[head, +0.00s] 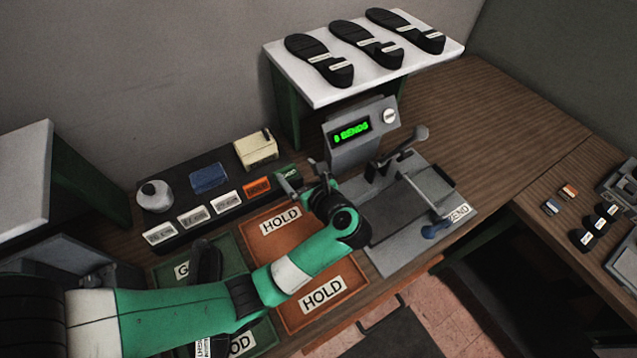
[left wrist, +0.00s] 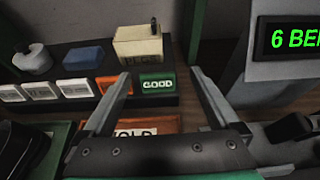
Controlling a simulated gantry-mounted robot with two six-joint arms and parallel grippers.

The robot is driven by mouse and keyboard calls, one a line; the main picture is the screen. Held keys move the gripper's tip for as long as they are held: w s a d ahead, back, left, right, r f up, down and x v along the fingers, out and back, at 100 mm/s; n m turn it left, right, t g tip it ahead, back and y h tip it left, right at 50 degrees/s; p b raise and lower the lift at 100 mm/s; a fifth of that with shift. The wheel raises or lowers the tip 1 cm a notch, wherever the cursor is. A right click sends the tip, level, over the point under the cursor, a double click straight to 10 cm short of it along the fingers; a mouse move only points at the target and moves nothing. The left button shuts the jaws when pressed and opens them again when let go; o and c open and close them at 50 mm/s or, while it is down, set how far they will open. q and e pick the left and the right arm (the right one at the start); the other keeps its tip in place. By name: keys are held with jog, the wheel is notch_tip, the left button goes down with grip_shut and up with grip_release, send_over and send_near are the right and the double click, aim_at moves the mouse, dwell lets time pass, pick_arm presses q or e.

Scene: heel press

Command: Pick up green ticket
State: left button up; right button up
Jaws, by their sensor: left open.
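The green ticket, labelled GOOD, (head: 286,173) stands at the right end of the front row of the dark rack, beside the orange ticket. It also shows in the left wrist view (left wrist: 158,84), between and beyond my fingertips. My left gripper (head: 302,177) is open, its two fingers (left wrist: 162,90) spread with nothing between them. It is above the orange HOLD tray, just short of the ticket. The gripper partly covers the ticket's right side in the head view. My right gripper is not in view.
The dark rack (head: 214,224) also holds an orange ticket (head: 257,187), several white tickets, a blue block (head: 208,178) and a cream box (head: 255,150). The press with a green display (head: 351,131) stands close right of the gripper. A white shelf (head: 310,93) carries three soles.

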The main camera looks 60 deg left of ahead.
pick_arm(q)
jog(key=b, duration=0.2)
send_near(285, 171)
jog(key=a, duration=0.2)
jog(key=b+x, duration=0.1)
jog(key=x, duration=0.5)
jog(key=shift+w+f, duration=0.1)
jog(key=shift+f, duration=0.15)
jog(key=b+x, duration=0.1)
jog(key=x, duration=0.3)
jog(key=shift+a+f, duration=0.25)
jog(key=shift+f, duration=0.05)
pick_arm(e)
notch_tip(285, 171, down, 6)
pick_arm(q)
jog(key=shift+w+a, duration=0.1)
jog(key=shift+a, duration=0.15)
jog(key=c, duration=1)
jog(key=shift+o, duration=0.2)
jog(key=shift+r, duration=0.45)
notch_tip(285, 171, up, 3)
jog(key=shift+f+p, duration=0.2)
jog(key=shift+p, duration=0.4)
jog(key=s+d+r+p, duration=0.4)
jog(key=s+d+r, duration=0.5)
jog(key=s+d, duration=0.1)
jog(key=shift+r, duration=0.2)
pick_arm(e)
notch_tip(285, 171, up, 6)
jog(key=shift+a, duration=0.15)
